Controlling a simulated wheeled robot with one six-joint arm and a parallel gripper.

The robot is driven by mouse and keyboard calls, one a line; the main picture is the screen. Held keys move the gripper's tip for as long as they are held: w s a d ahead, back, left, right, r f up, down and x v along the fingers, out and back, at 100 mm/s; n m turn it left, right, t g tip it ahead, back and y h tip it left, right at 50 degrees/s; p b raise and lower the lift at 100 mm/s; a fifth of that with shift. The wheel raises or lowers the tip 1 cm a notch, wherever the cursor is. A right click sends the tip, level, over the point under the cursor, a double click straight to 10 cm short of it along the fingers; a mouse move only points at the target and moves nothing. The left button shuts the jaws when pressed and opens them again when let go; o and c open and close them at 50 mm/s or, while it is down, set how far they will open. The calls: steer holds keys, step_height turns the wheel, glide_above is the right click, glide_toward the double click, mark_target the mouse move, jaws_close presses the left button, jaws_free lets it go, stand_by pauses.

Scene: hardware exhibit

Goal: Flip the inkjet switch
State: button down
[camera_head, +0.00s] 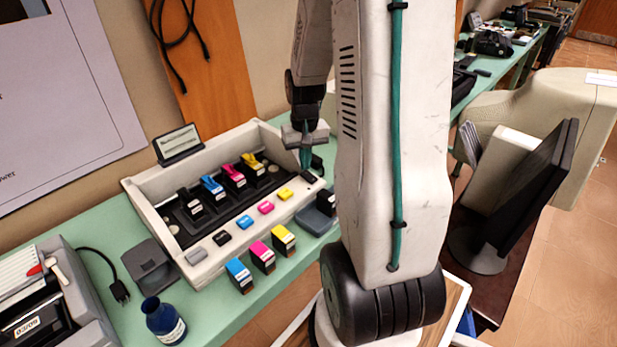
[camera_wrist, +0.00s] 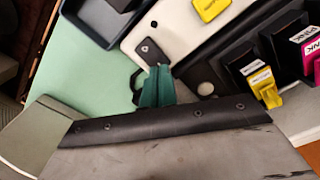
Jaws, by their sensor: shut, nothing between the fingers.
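The inkjet exhibit (camera_head: 195,255) is an off-white open box on the green table, with black, blue, magenta and yellow cartridges in its black bed. A small dark switch-like panel (camera_head: 314,181) sits at its right front corner; in the wrist view it is a dark rounded piece with a small mark (camera_wrist: 148,52). My gripper (camera_head: 305,160) hangs over the right end of the box, its teal fingers shut and empty. In the wrist view the fingertips (camera_wrist: 157,70) are just beside the dark piece and partly cover its near end. I cannot tell whether they touch it.
Loose blue (camera_head: 239,274), magenta (camera_head: 262,256) and yellow (camera_head: 284,240) cartridges stand in front of the box. A dark tray (camera_head: 314,221) lies near its right front. A blue ink bottle (camera_head: 164,321) and another machine (camera_head: 45,300) are at left. A monitor (camera_head: 520,190) stands at right.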

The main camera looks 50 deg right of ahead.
mark_target(305, 173)
steer(key=shift+f, duration=0.9)
stand_by(0.3)
steer(key=shift+r, duration=3.5)
